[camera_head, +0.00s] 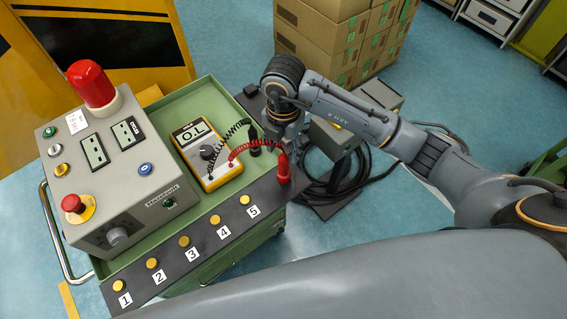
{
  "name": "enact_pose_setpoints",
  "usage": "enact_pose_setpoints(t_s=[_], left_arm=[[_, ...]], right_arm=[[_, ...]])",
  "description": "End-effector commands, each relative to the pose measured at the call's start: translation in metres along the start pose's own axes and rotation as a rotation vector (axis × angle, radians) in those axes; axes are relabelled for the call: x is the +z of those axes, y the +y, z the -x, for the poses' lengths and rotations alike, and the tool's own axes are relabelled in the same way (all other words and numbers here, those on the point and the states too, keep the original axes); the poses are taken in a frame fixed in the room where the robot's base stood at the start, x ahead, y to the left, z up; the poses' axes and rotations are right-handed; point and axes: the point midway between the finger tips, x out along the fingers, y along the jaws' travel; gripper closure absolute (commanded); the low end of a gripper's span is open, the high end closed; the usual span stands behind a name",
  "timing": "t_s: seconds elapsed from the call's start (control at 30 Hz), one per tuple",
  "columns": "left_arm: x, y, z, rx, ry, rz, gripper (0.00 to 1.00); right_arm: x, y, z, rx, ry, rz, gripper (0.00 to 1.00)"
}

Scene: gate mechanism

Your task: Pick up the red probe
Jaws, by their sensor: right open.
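The red probe (284,169) stands upright at the right end of the dark strip with numbered yellow buttons, beyond button 5. A red coiled lead runs from it to the yellow multimeter (217,178), whose display reads O.L. The black probe (254,142) stands farther back, with a black coiled lead. My right gripper (288,143) points down just above and behind the red probe's top, close to both probes. It is open; its fingers are small and partly hidden, and I cannot tell whether they touch the red probe. My left gripper is out of view.
A grey control box (120,175) with a red beacon (92,84) and emergency button stands on the green cart (190,94). The dark strip (208,247) carries several numbered buttons. Cardboard boxes (325,40) stand behind my right arm; dark cables (345,180) lie on the floor.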

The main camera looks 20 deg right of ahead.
Motion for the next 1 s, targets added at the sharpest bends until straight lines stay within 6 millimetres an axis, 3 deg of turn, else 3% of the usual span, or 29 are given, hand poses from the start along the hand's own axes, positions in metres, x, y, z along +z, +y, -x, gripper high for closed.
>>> enact_pose_setpoints(t_s=[0.13,0.37,0.7,0.97,1.0], left_arm=[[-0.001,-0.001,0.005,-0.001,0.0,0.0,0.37],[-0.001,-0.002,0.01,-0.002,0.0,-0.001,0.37],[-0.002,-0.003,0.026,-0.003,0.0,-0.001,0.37],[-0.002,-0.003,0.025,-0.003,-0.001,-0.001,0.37],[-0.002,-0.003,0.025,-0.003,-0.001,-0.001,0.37]], right_arm=[[-0.001,-0.001,-0.025,-0.002,0.003,0.001,0.48],[-0.002,0.0,-0.041,0.001,0.003,0.003,0.48],[-0.003,0.0,-0.086,0.001,0.003,0.003,0.48],[-0.003,0.0,-0.09,0.003,0.002,0.004,0.48],[-0.003,0.0,-0.09,0.003,0.002,0.004,0.54]])
